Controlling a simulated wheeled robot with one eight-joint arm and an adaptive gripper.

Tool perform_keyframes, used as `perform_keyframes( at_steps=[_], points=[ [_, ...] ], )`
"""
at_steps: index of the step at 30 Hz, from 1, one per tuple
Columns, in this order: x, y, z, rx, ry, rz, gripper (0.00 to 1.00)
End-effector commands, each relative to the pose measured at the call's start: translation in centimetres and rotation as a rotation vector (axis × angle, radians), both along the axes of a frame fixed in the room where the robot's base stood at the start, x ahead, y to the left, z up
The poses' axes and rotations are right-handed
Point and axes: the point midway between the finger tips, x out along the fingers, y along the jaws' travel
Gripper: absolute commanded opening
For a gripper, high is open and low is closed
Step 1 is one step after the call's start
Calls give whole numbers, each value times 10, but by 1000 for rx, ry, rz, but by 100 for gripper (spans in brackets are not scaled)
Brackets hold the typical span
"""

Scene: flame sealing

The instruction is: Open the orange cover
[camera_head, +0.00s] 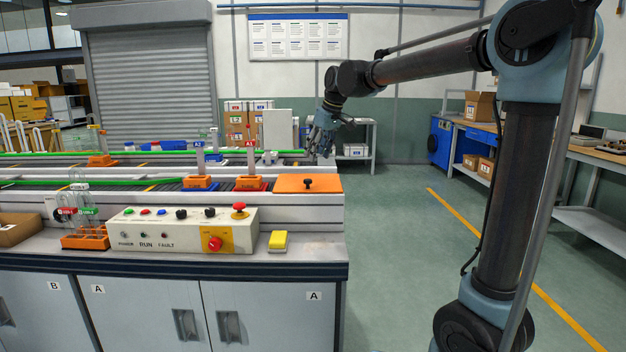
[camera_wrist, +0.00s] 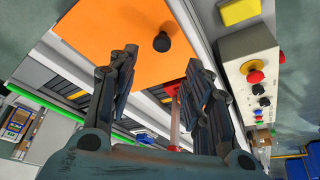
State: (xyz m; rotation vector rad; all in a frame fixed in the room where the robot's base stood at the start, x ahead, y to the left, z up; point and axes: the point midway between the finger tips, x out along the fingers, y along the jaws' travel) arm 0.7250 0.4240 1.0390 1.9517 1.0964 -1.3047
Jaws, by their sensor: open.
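The orange cover (camera_head: 308,184) is a flat panel at the right end of the conveyor, with a black knob (camera_head: 308,185) standing on it. It looks closed and lies flat. In the wrist view the orange cover (camera_wrist: 110,35) fills the upper left, with the black knob (camera_wrist: 162,42) near its right edge. My gripper (camera_head: 322,150) is above and beyond the cover in the head view. In the wrist view my gripper (camera_wrist: 155,85) has its fingers spread apart with nothing between them. The knob lies past the fingertips, apart from them.
A control box (camera_head: 185,230) with buttons and a red emergency knob stands on the bench in front of the conveyor. A yellow block (camera_head: 278,241) lies beside it. Orange carriers (camera_head: 200,183) with posts sit on the conveyor left of the cover. The floor to the right is clear.

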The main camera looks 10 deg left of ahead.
Motion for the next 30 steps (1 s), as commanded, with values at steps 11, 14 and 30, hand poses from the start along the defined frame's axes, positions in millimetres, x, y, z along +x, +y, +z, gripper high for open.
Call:
perform_keyframes(
  at_steps=[11, 14, 30],
  points=[
    [13, 23, -62, 0, 1, 0, 46],
    [16, 28, -76, 0, 1, 0, 46],
    [21, 37, -102, 0, 0, 0, 46]
  ],
)
